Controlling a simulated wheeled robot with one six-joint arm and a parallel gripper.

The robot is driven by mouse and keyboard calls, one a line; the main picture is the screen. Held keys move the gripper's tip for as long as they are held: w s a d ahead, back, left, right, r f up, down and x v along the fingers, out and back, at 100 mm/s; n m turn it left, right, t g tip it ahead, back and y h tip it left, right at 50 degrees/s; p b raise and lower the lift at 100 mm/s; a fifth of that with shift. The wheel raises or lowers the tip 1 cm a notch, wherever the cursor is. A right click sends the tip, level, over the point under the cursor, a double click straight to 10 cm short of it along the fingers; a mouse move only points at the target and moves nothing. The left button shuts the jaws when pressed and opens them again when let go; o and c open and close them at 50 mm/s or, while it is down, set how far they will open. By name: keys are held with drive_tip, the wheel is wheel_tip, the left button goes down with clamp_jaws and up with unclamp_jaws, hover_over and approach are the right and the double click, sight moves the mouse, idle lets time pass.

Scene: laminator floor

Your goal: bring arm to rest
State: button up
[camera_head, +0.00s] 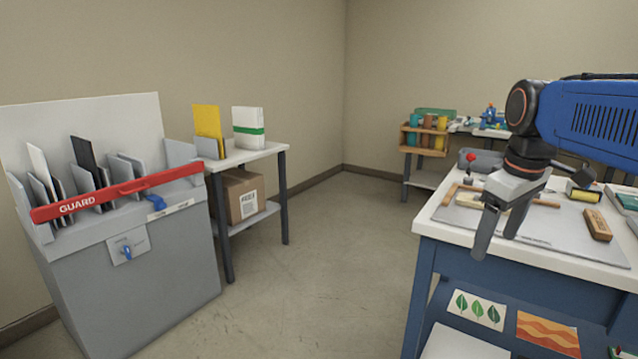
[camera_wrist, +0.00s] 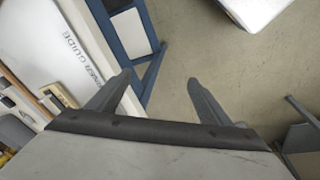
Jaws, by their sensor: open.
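My gripper (camera_head: 500,232) hangs from my blue arm at the right of the head view, its fingers pointing down by the front left corner of the white-topped workbench (camera_head: 597,270). It is open and empty. In the wrist view the two fingers of my gripper (camera_wrist: 158,88) stand well apart, with bare floor and the bench's blue frame showing between and beyond them. The bench also shows in the wrist view (camera_wrist: 118,28). Part of the bench top is hidden behind my gripper in the head view.
The bench holds a wooden block (camera_head: 597,225) and a roller (camera_head: 583,192). A grey guarded bin with a red bar (camera_head: 118,192) stands left, beside a small table (camera_head: 245,156) with a yellow folder (camera_head: 207,121). A shelf cart (camera_head: 424,140) stands behind. Floor between is clear.

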drive_tip(key=s+a+f+m+t, duration=0.1)
drive_tip(key=s+a+f+m, duration=0.1)
drive_tip(key=s+f, duration=0.5)
drive_tip(key=s+a+f+m+t, duration=0.1)
drive_tip(key=s+a+f+m, duration=0.2)
drive_tip(key=s+f, duration=0.5)
wheel_tip(320, 180, down, 2)
drive_tip(key=shift+s+a+f+m, duration=0.25)
drive_tip(key=shift+a+m, duration=0.05)
